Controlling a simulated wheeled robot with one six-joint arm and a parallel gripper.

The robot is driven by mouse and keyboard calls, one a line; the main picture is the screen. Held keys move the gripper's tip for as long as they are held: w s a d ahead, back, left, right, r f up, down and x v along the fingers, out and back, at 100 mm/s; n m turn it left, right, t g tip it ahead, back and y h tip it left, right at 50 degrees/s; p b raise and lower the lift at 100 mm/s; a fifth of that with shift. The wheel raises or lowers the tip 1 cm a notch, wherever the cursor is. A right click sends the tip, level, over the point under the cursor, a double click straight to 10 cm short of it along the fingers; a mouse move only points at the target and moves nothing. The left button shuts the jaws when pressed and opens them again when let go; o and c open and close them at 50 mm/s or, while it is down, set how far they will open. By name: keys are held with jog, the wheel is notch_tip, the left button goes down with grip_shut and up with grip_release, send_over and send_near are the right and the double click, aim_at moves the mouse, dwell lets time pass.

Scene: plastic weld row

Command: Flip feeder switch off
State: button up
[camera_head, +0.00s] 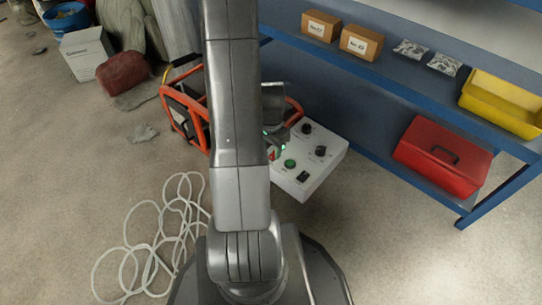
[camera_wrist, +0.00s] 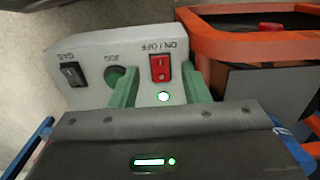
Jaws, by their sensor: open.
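A white control box (camera_wrist: 95,48) carries a red rocker switch (camera_wrist: 161,68) under an upside-down "ON / OFF" label, with a lit lamp (camera_wrist: 163,97) by it. Beside it are a green "JOG" button (camera_wrist: 115,76) and a black "GAS" rocker (camera_wrist: 73,74). My gripper (camera_wrist: 160,76) is open and empty; its green fingers stand either side of the red switch, the right one close to it. I cannot tell whether they touch the box. In the head view the box (camera_head: 325,165) shows right of my arm, which hides part of it and most of the gripper.
An orange-framed machine (camera_head: 170,106) adjoins the box. A blue shelf rack (camera_head: 390,92) with cartons, a yellow bin (camera_head: 505,103) and a red toolbox (camera_head: 442,156) stands right. A white hose (camera_head: 135,236) lies coiled on the floor at left. Floor at lower right is clear.

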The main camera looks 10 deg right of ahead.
jog(key=shift+f+b, duration=0.3)
jog(key=shift+f, duration=0.95)
